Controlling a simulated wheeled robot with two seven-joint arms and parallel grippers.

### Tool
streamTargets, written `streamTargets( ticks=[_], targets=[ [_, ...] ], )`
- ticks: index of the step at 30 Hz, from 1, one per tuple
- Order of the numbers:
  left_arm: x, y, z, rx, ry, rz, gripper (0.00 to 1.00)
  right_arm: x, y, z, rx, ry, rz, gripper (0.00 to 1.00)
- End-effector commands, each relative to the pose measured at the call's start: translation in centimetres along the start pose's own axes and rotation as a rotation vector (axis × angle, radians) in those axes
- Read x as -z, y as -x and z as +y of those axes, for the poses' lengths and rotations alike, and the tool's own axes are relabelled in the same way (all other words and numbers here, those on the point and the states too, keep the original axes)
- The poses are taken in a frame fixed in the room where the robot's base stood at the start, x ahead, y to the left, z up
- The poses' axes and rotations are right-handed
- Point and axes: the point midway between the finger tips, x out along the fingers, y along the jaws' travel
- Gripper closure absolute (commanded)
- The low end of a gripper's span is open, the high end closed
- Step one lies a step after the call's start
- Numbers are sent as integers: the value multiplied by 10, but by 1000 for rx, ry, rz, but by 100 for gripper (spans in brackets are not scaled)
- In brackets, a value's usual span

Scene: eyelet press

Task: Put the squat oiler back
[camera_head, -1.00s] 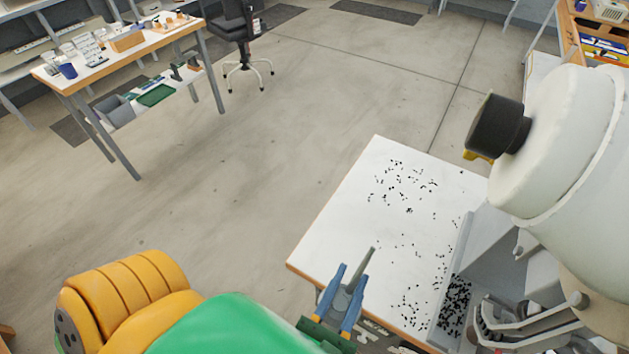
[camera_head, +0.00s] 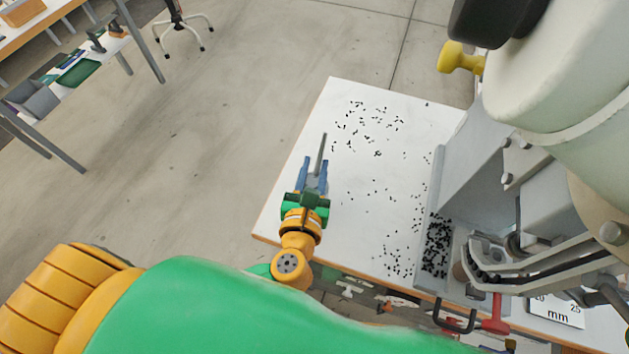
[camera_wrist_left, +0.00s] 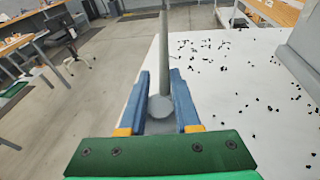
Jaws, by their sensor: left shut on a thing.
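My left gripper (camera_head: 317,168) is shut on the squat oiler (camera_head: 321,147), a grey can with a long thin spout pointing up and away. The oiler also shows in the left wrist view (camera_wrist_left: 165,50), its round grey body between the two blue fingers of the gripper (camera_wrist_left: 159,85). In the head view, gripper and oiler appear over the left part of the white worktop (camera_head: 350,215). I cannot tell the height of the oiler above it. My right gripper is not in view.
The large white and grey press (camera_head: 560,90) stands at the right, with a yellow knob (camera_head: 460,58). A tray of black eyelets (camera_head: 437,245) sits at its foot. Loose eyelets are scattered on the worktop. A red-handled thing (camera_head: 495,315) is near the front. The worktop's left strip is clear.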

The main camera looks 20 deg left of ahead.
Motion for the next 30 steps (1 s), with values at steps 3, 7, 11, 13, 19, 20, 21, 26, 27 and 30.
streamTargets(
  ticks=[3,7,11,13,19,20,21,26,27,30],
  targets=[
    [33,-6,-2,3,-2,0,100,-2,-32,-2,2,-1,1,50],
    [26,-4,-2,2,-1,2,100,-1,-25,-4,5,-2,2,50],
    [27,-4,-2,2,-1,2,100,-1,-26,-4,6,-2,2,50],
    [28,-4,-2,2,-1,3,63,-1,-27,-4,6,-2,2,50],
    [28,-4,-2,2,-1,2,39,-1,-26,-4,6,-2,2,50],
    [28,-4,-2,2,-1,2,39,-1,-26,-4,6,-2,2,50],
    [28,-4,-2,2,-1,2,39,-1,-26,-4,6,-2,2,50],
    [23,-3,-2,3,-1,1,39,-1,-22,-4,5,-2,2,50],
    [27,0,-2,4,-1,3,39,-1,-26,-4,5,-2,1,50],
    [29,17,-3,5,1,4,39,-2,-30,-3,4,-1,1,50]
  ],
)
